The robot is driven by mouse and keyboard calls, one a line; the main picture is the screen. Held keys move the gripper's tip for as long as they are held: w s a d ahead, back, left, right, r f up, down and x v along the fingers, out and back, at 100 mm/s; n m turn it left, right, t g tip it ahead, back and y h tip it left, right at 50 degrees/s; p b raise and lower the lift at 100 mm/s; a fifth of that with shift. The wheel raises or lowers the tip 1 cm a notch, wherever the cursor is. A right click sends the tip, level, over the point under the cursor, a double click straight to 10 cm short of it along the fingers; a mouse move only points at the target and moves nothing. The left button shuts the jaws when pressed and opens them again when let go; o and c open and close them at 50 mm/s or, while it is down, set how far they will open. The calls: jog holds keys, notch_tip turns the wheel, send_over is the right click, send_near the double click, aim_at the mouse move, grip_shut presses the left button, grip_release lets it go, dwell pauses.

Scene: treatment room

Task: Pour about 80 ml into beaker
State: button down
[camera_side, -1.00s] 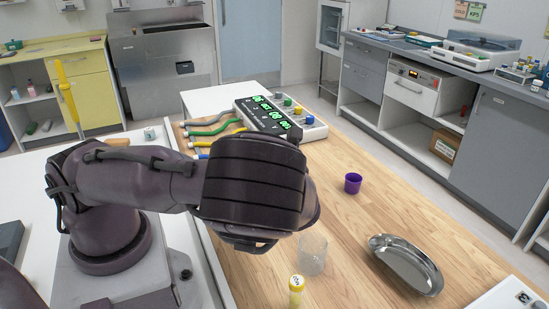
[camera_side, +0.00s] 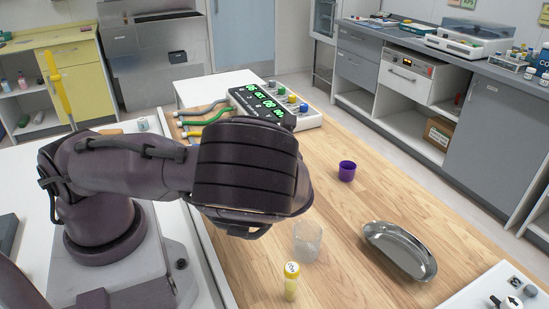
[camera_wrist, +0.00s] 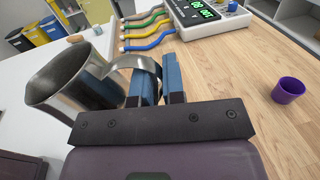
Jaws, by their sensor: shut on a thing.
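My gripper (camera_wrist: 160,80) is shut on the handle of a metal jug (camera_wrist: 58,95), its blue fingers on either side of the handle. The jug is left of the fingers in the wrist view, with its dark open mouth partly visible; I cannot make out any liquid. In the side view my wrist hides the fingers and the jug. The clear beaker (camera_side: 307,242) stands upright on the wooden table, just below and right of my wrist in the picture. Whether it holds liquid is unclear. The beaker does not show in the wrist view.
A yellow-labelled vial (camera_side: 291,282) stands close in front of the beaker. A steel kidney dish (camera_side: 400,252) lies to its right and a purple cup (camera_side: 347,171) farther back. A device with green digits (camera_side: 262,105) and coloured cables is at the back. Table between cup and dish is clear.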

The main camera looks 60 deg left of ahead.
jog(key=shift+r, duration=2.4)
jog(key=shift+w+d+r, duration=0.1)
jog(key=shift+w+r, duration=0.05)
jog(key=shift+w, duration=0.05)
jog(key=w+d+m+t+h, duration=0.1)
jog(key=w+d+m+t, duration=0.35)
jog(key=w+d, duration=1.8)
notch_tip(320, 180, down, 12)
jog(key=s+d, duration=0.1)
jog(key=s, duration=0.1)
jog(key=shift+d, duration=0.15)
